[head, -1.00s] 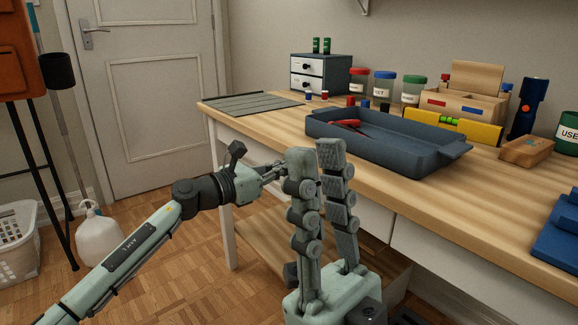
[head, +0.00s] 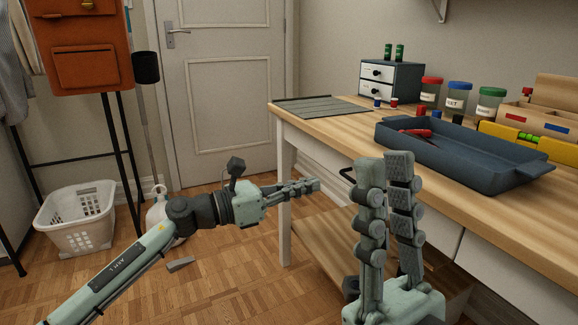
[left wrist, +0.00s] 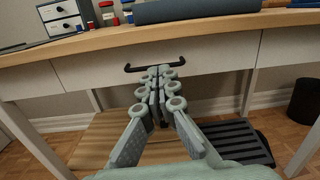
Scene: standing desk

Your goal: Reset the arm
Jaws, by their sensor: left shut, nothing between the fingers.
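My left gripper (head: 305,187) reaches in from the left, just in front of the desk's leg and below the desktop level. Its fingertips meet with nothing between them, as the left wrist view (left wrist: 160,74) also shows. There it points toward the desk drawer front with a black handle (left wrist: 155,67). My right gripper (head: 386,165) points up in front of the desk's front edge. Its two fingers stand side by side. From this angle I cannot tell whether they touch.
The wooden desk (head: 330,122) holds a dark blue tray (head: 470,165) with red-handled pliers, a small drawer unit (head: 392,80) and jars. A white basket (head: 75,220), a white jug (head: 160,205) and an orange bag (head: 88,50) are at left. Open floor lies between.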

